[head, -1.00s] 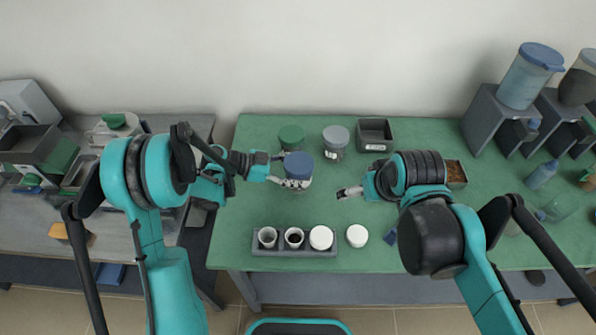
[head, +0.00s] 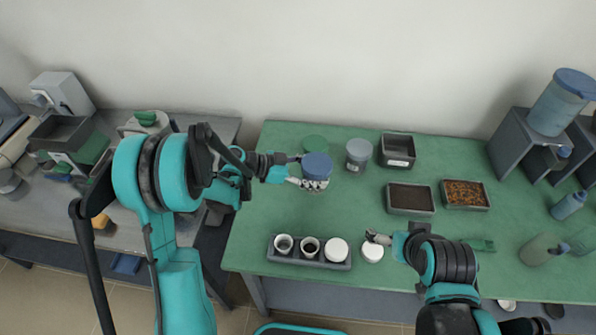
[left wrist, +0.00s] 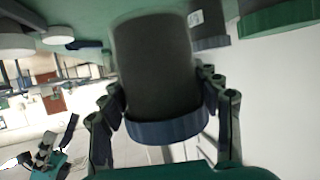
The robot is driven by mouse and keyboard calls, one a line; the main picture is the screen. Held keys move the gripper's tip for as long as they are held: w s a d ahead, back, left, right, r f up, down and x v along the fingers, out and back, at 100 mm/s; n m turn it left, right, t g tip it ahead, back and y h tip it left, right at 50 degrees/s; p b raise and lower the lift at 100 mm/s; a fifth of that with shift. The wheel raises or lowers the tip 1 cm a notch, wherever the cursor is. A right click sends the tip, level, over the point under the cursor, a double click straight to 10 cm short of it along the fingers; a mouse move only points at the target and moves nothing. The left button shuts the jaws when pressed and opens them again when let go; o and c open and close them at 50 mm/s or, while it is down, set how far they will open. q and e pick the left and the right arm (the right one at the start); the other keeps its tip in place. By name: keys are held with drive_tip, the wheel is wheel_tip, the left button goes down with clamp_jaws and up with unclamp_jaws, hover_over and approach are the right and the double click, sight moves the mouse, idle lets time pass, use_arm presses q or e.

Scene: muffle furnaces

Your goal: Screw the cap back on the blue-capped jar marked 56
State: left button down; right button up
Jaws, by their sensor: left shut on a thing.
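The blue-capped jar (head: 316,167) stands on the green table, left of the grey-capped jar. My left gripper (head: 309,184) is shut around it from the left. In the left wrist view the dark jar body (left wrist: 155,65) is between the fingers, with the blue cap (left wrist: 167,131) at its mouth. I cannot tell how tightly the cap sits, and no number is readable. My right gripper (head: 379,238) is low at the front of the table, by a small white lidded pot (head: 373,252); contact and finger opening are unclear.
A green-capped jar (head: 316,144) and a grey-capped jar (head: 358,154) stand close by. A rack (head: 322,261) with small pots is in front. Several trays, one of dark material (head: 411,198), lie to the right. The table between jars and rack is clear.

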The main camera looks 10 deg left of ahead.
sight(304, 162)
use_arm(q)
drive_tip(key=a+r+n+t+y, duration=0.1)
drive_tip(key=a+r+n+t, duration=0.2)
drive_tip(key=shift+a+r+t+y, duration=0.25)
drive_tip(key=shift+r+t+y, duration=0.05)
drive_tip(key=shift+r+y, duration=0.1)
drive_tip(key=a+r+n+t+y+b, duration=0.1)
drive_tip(key=a+n+t+y+b, duration=0.1)
drive_tip(key=a+n+t+y, duration=0.6)
drive_tip(key=w+f+m+g+h, duration=0.2)
drive_tip(key=w+m+g+h, duration=0.3)
drive_tip(key=w, duration=0.6)
drive_tip(key=shift+w+f+m+g+h, duration=0.15)
drive_tip(key=shift+w+m+g+h, duration=0.25)
drive_tip(key=shift+h, duration=0.5)
use_arm(e)
drive_tip(key=shift+s+f, duration=0.1)
drive_tip(key=shift+f, duration=0.45)
use_arm(q)
drive_tip(key=shift+s, duration=0.15)
wheel_tip(304, 162, down, 6)
drive_tip(key=b, duration=0.2)
drive_tip(key=shift+f, duration=0.15)
use_arm(e)
drive_tip(key=shift+f, duration=1.25)
use_arm(q)
drive_tip(key=shift+f+b, duration=1)
drive_tip(key=shift+f, duration=0.95)
use_arm(e)
drive_tip(key=shift+f, duration=0.8)
